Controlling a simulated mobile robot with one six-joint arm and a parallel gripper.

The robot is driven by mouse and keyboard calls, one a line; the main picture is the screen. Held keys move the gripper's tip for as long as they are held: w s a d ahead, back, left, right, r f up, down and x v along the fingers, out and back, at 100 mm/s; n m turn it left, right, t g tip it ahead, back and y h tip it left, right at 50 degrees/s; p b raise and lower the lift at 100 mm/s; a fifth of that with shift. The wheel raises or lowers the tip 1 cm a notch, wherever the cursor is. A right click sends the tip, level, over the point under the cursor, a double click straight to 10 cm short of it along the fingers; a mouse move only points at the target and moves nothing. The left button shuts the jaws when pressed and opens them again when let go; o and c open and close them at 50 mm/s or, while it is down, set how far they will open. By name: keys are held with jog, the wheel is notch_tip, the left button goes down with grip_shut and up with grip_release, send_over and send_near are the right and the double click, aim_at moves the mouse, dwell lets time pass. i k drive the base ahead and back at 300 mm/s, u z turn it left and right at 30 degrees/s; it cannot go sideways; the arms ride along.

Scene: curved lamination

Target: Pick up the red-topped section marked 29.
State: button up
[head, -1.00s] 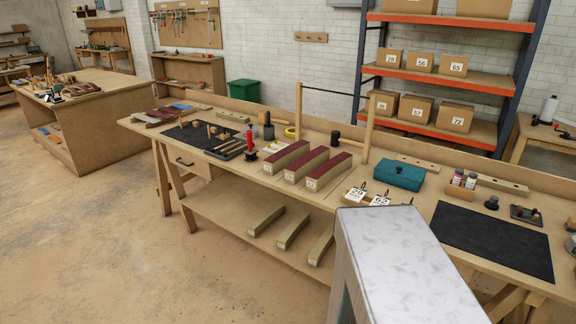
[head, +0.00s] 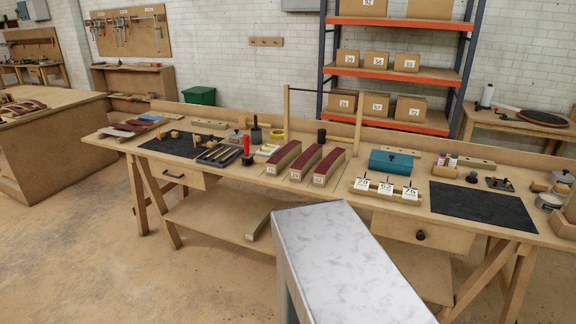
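Three curved wooden sections with dark red tops lie side by side on the long workbench in the head view: a left one (head: 284,156), a middle one (head: 306,161) and a right one (head: 329,165). Each has a small white label on its near end. The numbers are too small to read surely, so I cannot tell which is 29. A white tag reading 29 (head: 362,184) stands on a small wooden rack to their right, beside tags 62 (head: 386,188) and 75 (head: 409,193). My gripper is not in view.
A pale block-like form close to the camera hides part of the bench front and lower shelf; I cannot tell whether it is mine. A plain section (head: 260,225) lies below.

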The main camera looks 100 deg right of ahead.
aim_at(300, 168)
jog(key=z, duration=0.05)
jog(key=i, duration=0.85)
jog(key=k, duration=0.2)
jog(key=z, duration=2.65)
jog(key=i, duration=0.35)
jog(key=u, duration=0.1)
